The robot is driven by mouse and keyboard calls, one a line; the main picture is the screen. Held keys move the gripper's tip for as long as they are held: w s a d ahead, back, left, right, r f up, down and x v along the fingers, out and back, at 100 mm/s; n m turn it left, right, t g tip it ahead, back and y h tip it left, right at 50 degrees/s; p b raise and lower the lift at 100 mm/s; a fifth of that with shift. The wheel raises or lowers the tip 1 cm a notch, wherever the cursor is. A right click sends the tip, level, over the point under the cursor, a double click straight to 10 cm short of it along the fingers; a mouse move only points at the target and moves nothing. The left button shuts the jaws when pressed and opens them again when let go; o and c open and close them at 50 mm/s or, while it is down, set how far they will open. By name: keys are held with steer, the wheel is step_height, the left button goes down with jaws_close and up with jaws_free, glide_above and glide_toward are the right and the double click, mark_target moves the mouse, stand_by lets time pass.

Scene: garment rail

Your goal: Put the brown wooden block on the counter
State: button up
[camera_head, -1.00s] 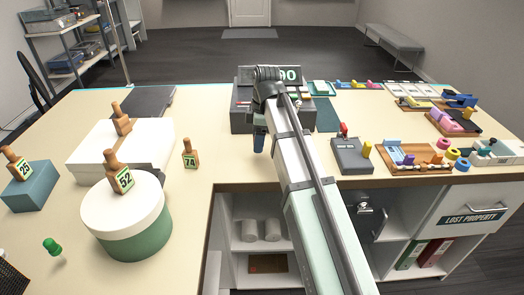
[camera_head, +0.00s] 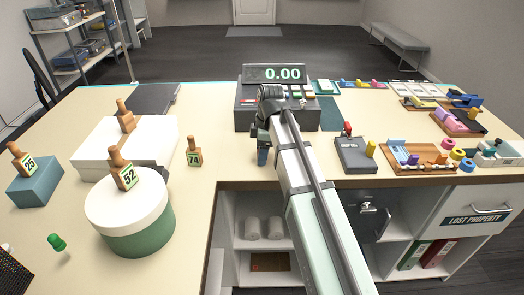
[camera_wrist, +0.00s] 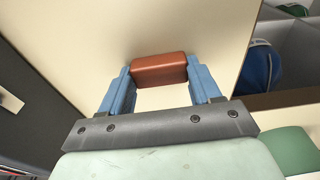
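The brown wooden block (camera_wrist: 160,68) shows in the wrist view as a reddish-brown bar across the fingertips. My gripper (camera_wrist: 159,72) has its two blue fingers against the block's ends, and I see no gap there. The cream counter (camera_wrist: 180,25) lies behind the block; I cannot tell whether the block touches it. In the head view, my gripper (camera_head: 263,156) points down over the counter (camera_head: 235,160), close to its front edge and in front of the cash register. The block is not discernible in that view.
The cash register (camera_head: 275,115) reading 0.00 stands just behind my gripper. A block tagged 74 (camera_head: 194,155) is to the left, beside a round box (camera_head: 130,215). A dark grey device (camera_head: 355,155) and trays (camera_head: 418,160) are to the right. Open shelves lie below the front edge.

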steer(key=o, duration=0.5)
steer(key=shift+c, duration=0.2)
steer(key=shift+r, duration=0.15)
step_height(320, 180, up, 12)
steer(key=d, duration=0.1)
steer(key=shift+d, duration=0.25)
